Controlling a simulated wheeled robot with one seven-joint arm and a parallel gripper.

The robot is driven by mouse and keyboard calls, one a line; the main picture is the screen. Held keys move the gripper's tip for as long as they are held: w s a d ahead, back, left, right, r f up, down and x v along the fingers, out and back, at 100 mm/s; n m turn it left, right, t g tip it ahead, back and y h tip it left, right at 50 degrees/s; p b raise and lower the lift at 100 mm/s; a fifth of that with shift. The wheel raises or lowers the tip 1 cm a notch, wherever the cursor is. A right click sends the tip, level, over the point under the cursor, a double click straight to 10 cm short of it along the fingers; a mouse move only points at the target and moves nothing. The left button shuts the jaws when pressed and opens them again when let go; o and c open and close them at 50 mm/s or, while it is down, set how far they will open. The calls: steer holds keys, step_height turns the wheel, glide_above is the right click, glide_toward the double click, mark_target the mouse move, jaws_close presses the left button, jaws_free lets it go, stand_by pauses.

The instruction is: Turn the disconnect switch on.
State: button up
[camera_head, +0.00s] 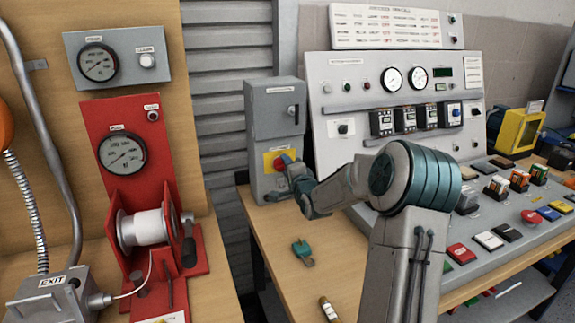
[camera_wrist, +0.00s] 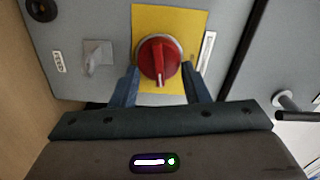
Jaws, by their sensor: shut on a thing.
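The disconnect switch is a red rotary knob (camera_wrist: 160,60) on a yellow plate (camera_wrist: 183,18), on the front of a grey box. In the head view the red knob (camera_head: 282,161) shows on the lower part of the grey box (camera_head: 277,112), partly covered by my gripper. My gripper (camera_wrist: 160,75) has its two blue fingers on either side of the knob's lower half and is shut on it. In the wrist view the white mark on the knob's handle points down in the picture. My gripper also shows in the head view (camera_head: 289,174), reaching the box front.
A grey control panel (camera_head: 360,118) with gauges stands right of the box, behind my arm. A teal object (camera_head: 303,252) lies on the wooden bench (camera_head: 270,270). A red gauge stand (camera_head: 105,110) with a white spool (camera_head: 141,229) is at left. A small lever (camera_wrist: 97,58) sits beside the yellow plate.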

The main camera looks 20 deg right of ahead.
steer(key=shift+f+m+p, duration=0.1)
steer(key=shift+m+p, duration=0.2)
steer(key=shift+m, duration=0.7)
steer(key=o, duration=1)
steer(key=shift+c, duration=0.2)
steer(key=s, duration=1.4)
steer(key=shift+w+a, duration=0.1)
